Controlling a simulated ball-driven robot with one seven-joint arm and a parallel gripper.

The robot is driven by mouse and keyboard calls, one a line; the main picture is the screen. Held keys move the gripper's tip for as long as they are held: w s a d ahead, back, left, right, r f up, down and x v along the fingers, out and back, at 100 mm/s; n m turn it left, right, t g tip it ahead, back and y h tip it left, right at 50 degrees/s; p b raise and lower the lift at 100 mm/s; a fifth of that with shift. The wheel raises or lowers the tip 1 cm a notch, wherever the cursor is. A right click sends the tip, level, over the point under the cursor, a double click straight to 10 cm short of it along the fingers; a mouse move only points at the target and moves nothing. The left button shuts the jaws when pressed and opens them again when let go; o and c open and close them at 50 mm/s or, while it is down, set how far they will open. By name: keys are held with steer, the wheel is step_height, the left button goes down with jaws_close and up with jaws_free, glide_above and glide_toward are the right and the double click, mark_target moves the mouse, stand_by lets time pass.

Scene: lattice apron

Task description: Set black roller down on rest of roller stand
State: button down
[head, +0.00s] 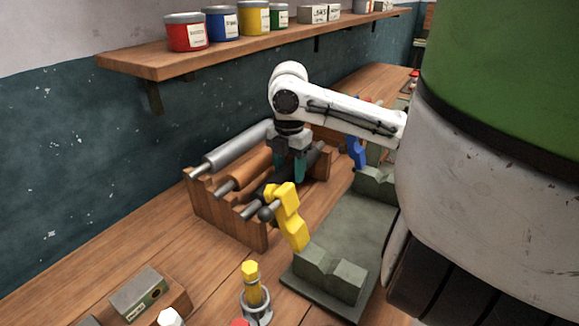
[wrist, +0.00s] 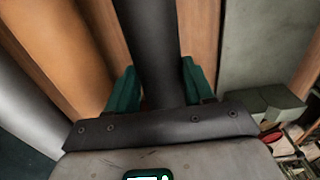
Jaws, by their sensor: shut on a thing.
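The black roller (wrist: 145,45) runs between the teal fingers of my gripper (wrist: 156,88) in the wrist view, and the gripper is shut on it. In the head view my gripper (head: 291,168) is above the right part of the wooden roller stand (head: 228,220), and part of the black roller (head: 318,158) shows beside the fingers. A grey roller (head: 238,147) and an orange-brown roller (head: 248,170) lie on the stand to the left. The black roller's near end is partly hidden by a yellow lever, so I cannot tell whether it touches the rest.
A green-grey bed (head: 345,230) with a yellow lever (head: 290,212) and a blue lever (head: 356,152) stands right of the roller stand. A shelf (head: 240,47) with paint tins hangs above. A yellow-topped tool in a metal cup (head: 256,300) stands in front.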

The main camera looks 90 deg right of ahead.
steer(key=shift+c, duration=1.7)
jaws_free()
step_height(320, 180, up, 11)
